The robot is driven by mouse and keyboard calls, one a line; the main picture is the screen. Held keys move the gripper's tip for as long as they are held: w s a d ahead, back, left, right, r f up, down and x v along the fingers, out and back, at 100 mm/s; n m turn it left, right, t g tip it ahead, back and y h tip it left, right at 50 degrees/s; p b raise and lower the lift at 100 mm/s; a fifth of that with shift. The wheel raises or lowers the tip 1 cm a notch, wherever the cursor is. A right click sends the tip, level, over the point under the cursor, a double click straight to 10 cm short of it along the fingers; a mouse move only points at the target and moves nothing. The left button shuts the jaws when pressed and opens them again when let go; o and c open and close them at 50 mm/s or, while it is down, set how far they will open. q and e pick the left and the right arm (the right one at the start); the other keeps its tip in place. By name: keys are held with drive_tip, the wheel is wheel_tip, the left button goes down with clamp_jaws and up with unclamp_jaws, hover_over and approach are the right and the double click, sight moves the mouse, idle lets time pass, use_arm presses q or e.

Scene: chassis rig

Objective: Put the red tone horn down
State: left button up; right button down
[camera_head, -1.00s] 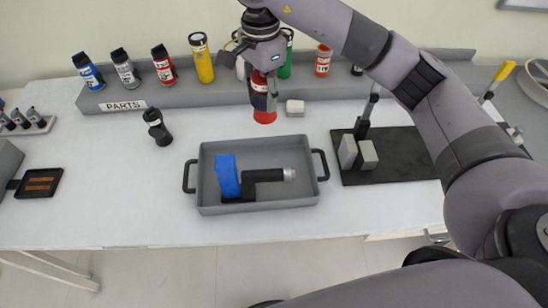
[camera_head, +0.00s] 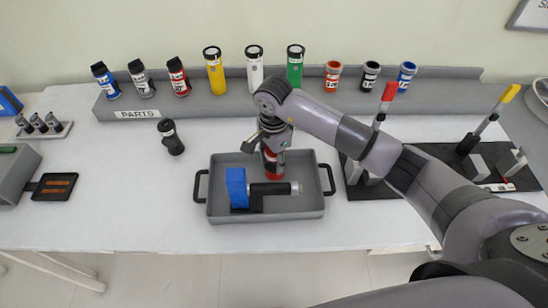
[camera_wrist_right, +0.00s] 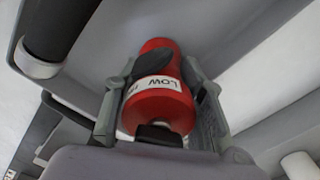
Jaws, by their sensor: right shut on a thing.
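The red tone horn (camera_head: 273,166) is in my right gripper (camera_head: 272,150), at the back right part of the grey tray (camera_head: 228,214). In the right wrist view the red horn (camera_wrist_right: 160,107) has a white label reading LOW and sits between the two fingers (camera_wrist_right: 160,100), which are shut on it. Its lower end is within the tray's outline, close behind the black cylinder; I cannot tell if it touches the tray floor. My left gripper is not in view.
In the tray lie a blue block (camera_head: 236,188) and a black cylinder (camera_head: 270,189) with a silver end. A dark fitting (camera_head: 171,137) stands left of the tray. A black board with clamps (camera_head: 430,158) is to the right. The parts rack (camera_head: 220,96) runs behind.

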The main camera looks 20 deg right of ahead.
drive_tip(key=shift+f, duration=0.25)
drive_tip(key=shift+f, duration=0.1)
drive_tip(key=shift+f+b, duration=0.1)
drive_tip(key=shift+b, duration=0.25)
drive_tip(key=c, duration=1)
unclamp_jaws()
drive_tip(key=shift+c, duration=0.2)
